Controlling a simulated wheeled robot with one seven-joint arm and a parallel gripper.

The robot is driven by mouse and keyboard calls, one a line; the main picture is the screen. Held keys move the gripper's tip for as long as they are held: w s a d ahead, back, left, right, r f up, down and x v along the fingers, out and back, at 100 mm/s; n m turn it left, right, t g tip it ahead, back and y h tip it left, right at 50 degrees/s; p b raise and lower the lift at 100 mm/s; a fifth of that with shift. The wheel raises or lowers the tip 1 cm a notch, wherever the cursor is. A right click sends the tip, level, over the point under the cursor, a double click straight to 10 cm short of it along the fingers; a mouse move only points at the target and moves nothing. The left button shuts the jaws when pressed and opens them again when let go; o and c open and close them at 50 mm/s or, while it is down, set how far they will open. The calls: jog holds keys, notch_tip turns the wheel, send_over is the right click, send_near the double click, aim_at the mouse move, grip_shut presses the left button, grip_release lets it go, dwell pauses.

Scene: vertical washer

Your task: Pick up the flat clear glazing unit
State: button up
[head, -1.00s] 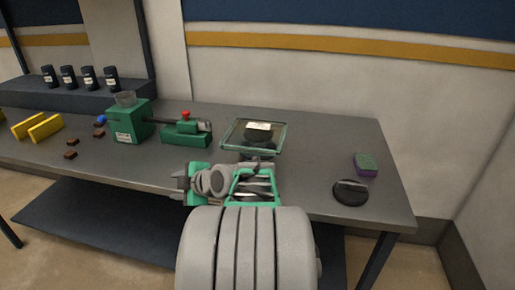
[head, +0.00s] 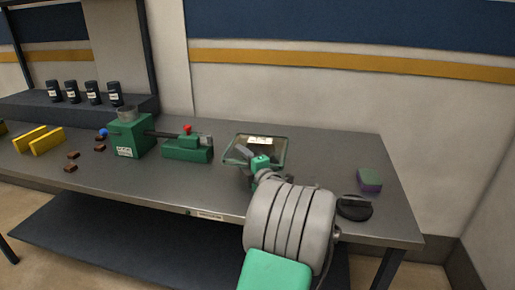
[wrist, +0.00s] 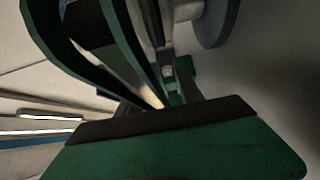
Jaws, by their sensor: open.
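The flat clear glazing unit (head: 276,151) is a square glass pane with a pale label (head: 261,140) near its far edge. It lies at the back of the grey workbench, right of the green machine. My gripper (head: 259,161) is over the front left part of the pane in the head view, and my wrist and arm hide its near edge. The gripper is open. I cannot tell whether it touches the glass. The wrist view shows dark green and black parts close up, and the pane cannot be made out there.
The green machine (head: 128,138) and a green clamp-like block with a red knob (head: 187,148) stand left of the pane. A black round holder (head: 354,208) and a green-purple sponge (head: 370,181) are at the right. The bench (head: 330,150) is clear between pane and sponge.

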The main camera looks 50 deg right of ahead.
jog(key=shift+c, duration=0.3)
grip_shut()
dwell(0.6)
dwell(0.4)
jog(key=shift+r, duration=0.15)
